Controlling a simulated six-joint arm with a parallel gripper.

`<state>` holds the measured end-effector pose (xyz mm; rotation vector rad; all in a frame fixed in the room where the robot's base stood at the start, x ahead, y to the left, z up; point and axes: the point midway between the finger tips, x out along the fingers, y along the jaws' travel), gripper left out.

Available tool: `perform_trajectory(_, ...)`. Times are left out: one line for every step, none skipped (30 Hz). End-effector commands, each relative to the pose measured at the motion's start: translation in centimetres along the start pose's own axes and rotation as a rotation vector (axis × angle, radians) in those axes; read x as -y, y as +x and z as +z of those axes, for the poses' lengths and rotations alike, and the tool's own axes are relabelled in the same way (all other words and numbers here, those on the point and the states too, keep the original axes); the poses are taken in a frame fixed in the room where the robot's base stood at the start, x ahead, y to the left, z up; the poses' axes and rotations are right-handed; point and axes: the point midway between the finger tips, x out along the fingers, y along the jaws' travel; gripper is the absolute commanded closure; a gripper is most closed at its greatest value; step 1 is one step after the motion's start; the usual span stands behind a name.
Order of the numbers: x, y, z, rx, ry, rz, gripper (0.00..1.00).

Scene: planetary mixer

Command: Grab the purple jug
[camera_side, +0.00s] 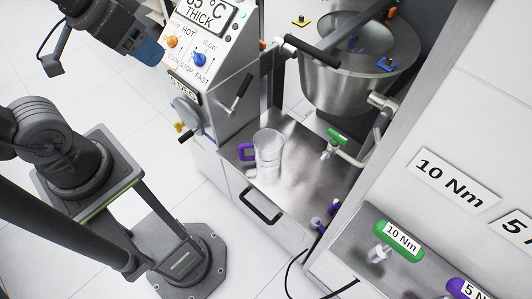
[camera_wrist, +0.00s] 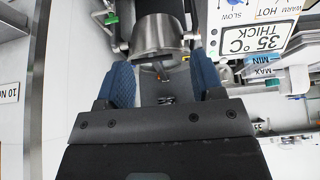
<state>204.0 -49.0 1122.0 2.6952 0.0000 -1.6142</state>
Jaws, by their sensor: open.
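The purple jug (camera_side: 268,158) is a clear, upright beaker with a purple handle on its left side. It stands on the metal shelf (camera_side: 305,170) below the mixer bowl in the side view. My gripper (camera_side: 149,51) is at the upper left of that view, beside the control panel and well apart from the jug. In the wrist view my gripper (camera_wrist: 163,80) shows two blue fingers spread apart with nothing held between them. I cannot make out the jug clearly in the wrist view.
The steel mixer bowl (camera_side: 345,80) hangs behind the shelf, and a green-handled valve (camera_side: 337,136) is right of the jug. The control panel (camera_side: 198,45) stands left of the bowl. A green 10 Nm tool (camera_side: 399,241) lies at lower right.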

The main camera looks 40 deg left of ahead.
Motion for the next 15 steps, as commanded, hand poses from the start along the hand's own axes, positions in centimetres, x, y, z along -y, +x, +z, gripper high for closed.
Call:
perform_trajectory(0.0,0.0,0.0,0.000,0.000,0.000,0.38)
perform_trajectory(0.0,0.0,0.0,0.000,0.000,0.000,0.38)
perform_trajectory(0.0,0.0,0.0,0.000,0.000,0.000,0.38)
perform_trajectory(0.0,0.0,0.0,0.000,0.000,0.000,0.38)
perform_trajectory(0.0,0.0,0.0,0.000,0.000,0.000,0.38)
perform_trajectory(0.0,0.0,0.0,0.000,-0.001,0.000,0.38)
perform_trajectory(0.0,0.1,-0.1,0.001,-0.003,0.000,0.38)
perform_trajectory(0.0,0.1,-0.2,0.004,-0.008,0.000,0.38)
perform_trajectory(0.0,0.3,-0.5,0.009,-0.018,0.000,0.38)
perform_trajectory(0.0,0.5,-0.7,0.015,-0.028,0.001,0.38)
perform_trajectory(-0.1,0.8,-1.1,0.022,-0.044,0.001,0.38)
perform_trajectory(-0.1,1.3,-1.7,0.033,-0.068,0.001,0.38)
perform_trajectory(-0.1,1.8,-2.2,0.044,-0.091,0.001,0.38)
perform_trajectory(-0.2,2.3,-2.8,0.056,-0.117,0.000,0.38)
perform_trajectory(-0.2,3.2,-3.6,0.071,-0.154,-0.001,0.38)
